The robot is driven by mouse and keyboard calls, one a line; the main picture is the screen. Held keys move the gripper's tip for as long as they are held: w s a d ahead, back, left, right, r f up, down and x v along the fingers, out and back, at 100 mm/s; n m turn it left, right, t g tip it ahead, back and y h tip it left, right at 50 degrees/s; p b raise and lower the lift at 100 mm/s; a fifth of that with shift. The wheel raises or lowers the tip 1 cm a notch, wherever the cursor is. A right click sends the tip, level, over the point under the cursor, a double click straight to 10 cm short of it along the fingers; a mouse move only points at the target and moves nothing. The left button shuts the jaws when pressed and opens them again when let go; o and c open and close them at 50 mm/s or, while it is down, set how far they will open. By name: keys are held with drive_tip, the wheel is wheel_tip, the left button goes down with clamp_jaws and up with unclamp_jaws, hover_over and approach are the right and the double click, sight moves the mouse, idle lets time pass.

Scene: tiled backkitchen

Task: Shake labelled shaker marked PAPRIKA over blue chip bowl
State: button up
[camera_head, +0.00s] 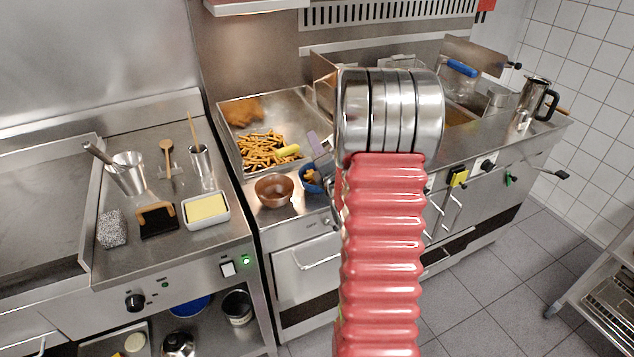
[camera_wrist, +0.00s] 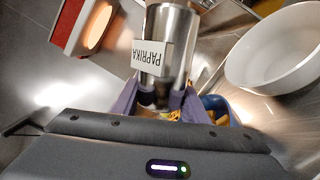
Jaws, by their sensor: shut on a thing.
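My gripper (camera_wrist: 158,103) is shut on a metal shaker (camera_wrist: 170,22), with a purple finger on either side of it. The shaker's white label (camera_wrist: 152,57) reads PAPRIKA, upside down in the wrist view. In the head view my arm hides most of the gripper, and the shaker cannot be made out clearly there. The blue chip bowl (camera_head: 306,183) stands on the steel counter, close beside or below the gripper, with chips in it. Its blue rim shows partly behind the right finger in the wrist view (camera_wrist: 214,103). Whether the shaker is directly over it, I cannot tell.
A copper-brown bowl (camera_head: 274,191) stands just left of the blue bowl. Behind them is a steel tray (camera_head: 230,108) of fries with a yellow-handled scoop. A white bowl (camera_wrist: 240,67) and a red box (camera_wrist: 68,25) flank the shaker in the wrist view.

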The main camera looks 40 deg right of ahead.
sight(326, 140)
drive_tip(key=shift+d+r, duration=0.1)
drive_tip(key=shift+d, duration=0.05)
drive_tip(key=shift+s+d+r, duration=0.2)
drive_tip(key=shift+d+r, duration=0.1)
drive_tip(key=shift+d, duration=0.3)
drive_tip(key=shift+s+d+r, duration=0.15)
drive_tip(key=shift+d+r, duration=0.15)
drive_tip(key=shift+d, duration=0.3)
drive_tip(key=a, duration=0.1)
drive_tip(key=a+f, duration=0.1)
drive_tip(key=shift+w+a+f, duration=0.2)
drive_tip(key=shift+w+a, duration=0.15)
drive_tip(key=shift+r, duration=0.1)
wheel_tip(326, 140, up, 4)
drive_tip(key=m, duration=0.5)
drive_tip(key=shift+d+m+g, duration=0.1)
drive_tip(key=shift+m+g, duration=0.3)
